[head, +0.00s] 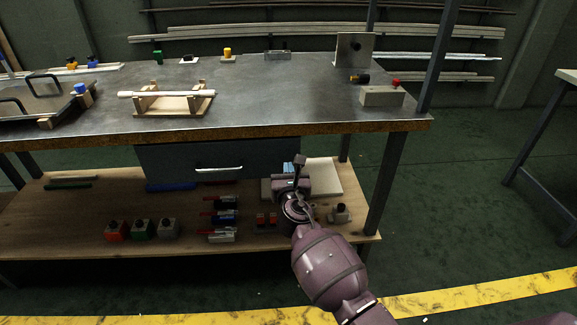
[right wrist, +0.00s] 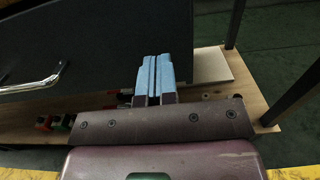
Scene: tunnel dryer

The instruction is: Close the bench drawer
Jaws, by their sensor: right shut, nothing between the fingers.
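The bench drawer (head: 175,158) is a dark grey box under the bench top, with a pale bar handle (head: 218,169) on its front. I cannot tell how far out it stands. My right gripper (head: 289,167) is shut and empty at the right end of the drawer front, to the right of the handle. In the right wrist view, its blue fingertips (right wrist: 155,68) lie together over the right part of the dark drawer front (right wrist: 100,60), and the handle (right wrist: 32,82) is at the left. Contact with the drawer cannot be told. My left gripper is not in view.
The metal bench top (head: 270,85) holds a wooden stand with a white rod (head: 165,95) and small blocks. The wooden lower shelf (head: 90,210) holds switch boxes, red-handled tools and a pale board (head: 325,176). A bench leg (head: 385,185) stands right of my gripper.

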